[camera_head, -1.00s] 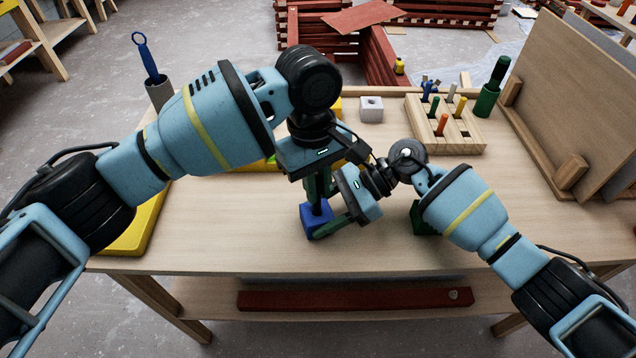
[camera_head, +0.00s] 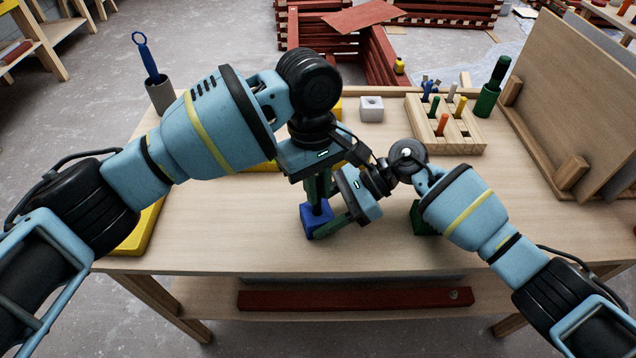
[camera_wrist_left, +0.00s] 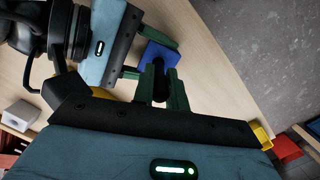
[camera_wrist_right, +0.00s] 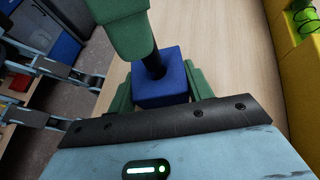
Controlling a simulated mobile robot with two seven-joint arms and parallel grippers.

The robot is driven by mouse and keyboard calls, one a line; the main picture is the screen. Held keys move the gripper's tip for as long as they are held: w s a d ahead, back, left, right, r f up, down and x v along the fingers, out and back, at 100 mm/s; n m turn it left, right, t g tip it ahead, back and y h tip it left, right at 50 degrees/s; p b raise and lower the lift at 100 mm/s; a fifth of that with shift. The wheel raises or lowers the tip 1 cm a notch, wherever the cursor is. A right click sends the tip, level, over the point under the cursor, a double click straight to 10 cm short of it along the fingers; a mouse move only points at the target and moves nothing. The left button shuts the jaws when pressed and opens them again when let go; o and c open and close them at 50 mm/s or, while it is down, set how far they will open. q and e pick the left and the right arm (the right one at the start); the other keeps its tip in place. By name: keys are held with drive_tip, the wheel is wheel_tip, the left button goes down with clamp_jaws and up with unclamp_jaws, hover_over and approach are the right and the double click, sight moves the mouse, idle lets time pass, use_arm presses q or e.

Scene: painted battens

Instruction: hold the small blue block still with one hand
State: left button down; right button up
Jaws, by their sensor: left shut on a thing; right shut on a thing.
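The small blue block (camera_head: 312,226) stands on the table, near the middle, also seen in the left wrist view (camera_wrist_left: 157,52) and the right wrist view (camera_wrist_right: 172,92). My right gripper (camera_wrist_right: 160,92) is shut on it, with green fingers on either side. A dark peg (camera_wrist_right: 152,62) stands upright at the block's top; I cannot tell how deep it goes in. My left gripper (camera_wrist_left: 164,88) comes down from above and is shut on this peg, just over the block. In the head view, the fingers partly hide the peg and block.
A green block (camera_head: 420,218) sits partly hidden beneath my right arm. Behind are a pale block with a hole (camera_head: 371,108) and a wooden peg rack (camera_head: 470,143). A yellow tray (camera_head: 140,235) lies left. The table front is clear.

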use_arm(q)
drive_tip(key=shift+f, duration=0.75)
drive_tip(key=shift+r, duration=0.55)
drive_tip(key=shift+f, duration=0.65)
idle(1.8)
drive_tip(key=c, duration=1.3)
unclamp_jaws()
drive_tip(key=r, duration=0.8)
drive_tip(key=w+r, duration=0.1)
drive_tip(key=r, duration=0.3)
drive_tip(key=shift+w+a, duration=0.1)
drive_tip(key=shift+a, duration=0.3)
use_arm(e)
drive_tip(key=o, duration=0.8)
